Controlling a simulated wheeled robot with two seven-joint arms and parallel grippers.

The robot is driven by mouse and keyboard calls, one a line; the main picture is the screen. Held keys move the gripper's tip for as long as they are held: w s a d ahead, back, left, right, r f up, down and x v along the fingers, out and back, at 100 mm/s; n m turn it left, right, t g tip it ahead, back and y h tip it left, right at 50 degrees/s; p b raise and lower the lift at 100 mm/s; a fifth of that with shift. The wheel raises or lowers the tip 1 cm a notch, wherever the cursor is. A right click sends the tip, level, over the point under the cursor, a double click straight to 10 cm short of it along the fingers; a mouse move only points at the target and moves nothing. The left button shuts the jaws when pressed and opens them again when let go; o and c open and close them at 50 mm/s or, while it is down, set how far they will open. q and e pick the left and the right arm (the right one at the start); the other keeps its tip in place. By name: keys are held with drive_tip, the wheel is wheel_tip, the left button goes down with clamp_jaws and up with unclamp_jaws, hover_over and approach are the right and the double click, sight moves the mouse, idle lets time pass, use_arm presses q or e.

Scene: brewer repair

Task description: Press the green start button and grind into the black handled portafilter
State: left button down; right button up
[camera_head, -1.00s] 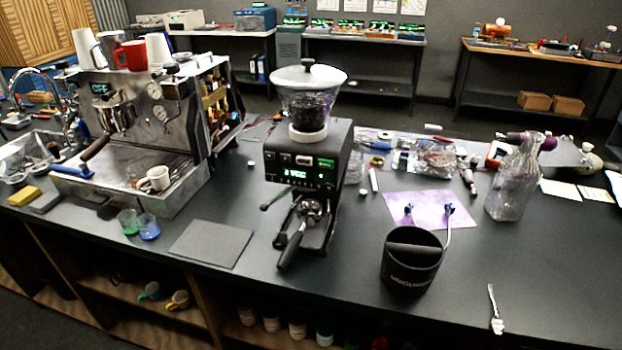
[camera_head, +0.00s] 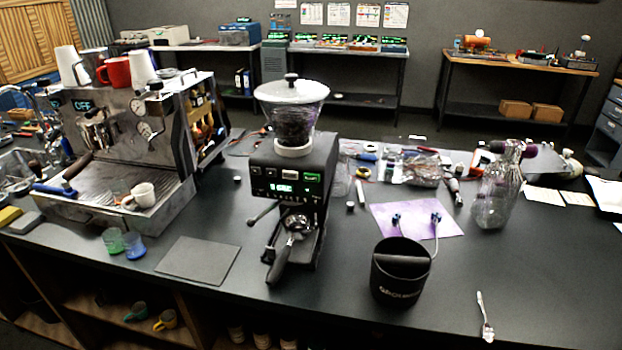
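The black grinder (camera_head: 289,180) stands on the dark counter in the middle, with a clear hopper (camera_head: 292,115) of dark beans on top. Its front panel has a lit display and several buttons; the green start button (camera_head: 313,178) is at the panel's upper right. The black handled portafilter (camera_head: 287,249) sits in the grinder's fork below the spout, its handle pointing to the front and down left. Neither of my grippers shows in this view.
An espresso machine (camera_head: 130,140) stands at the left, with cups on top and a white cup (camera_head: 140,195) on its tray. A black mat (camera_head: 198,259) lies left of the grinder. A black knock box (camera_head: 395,283) and a glass flask (camera_head: 495,190) stand to the right.

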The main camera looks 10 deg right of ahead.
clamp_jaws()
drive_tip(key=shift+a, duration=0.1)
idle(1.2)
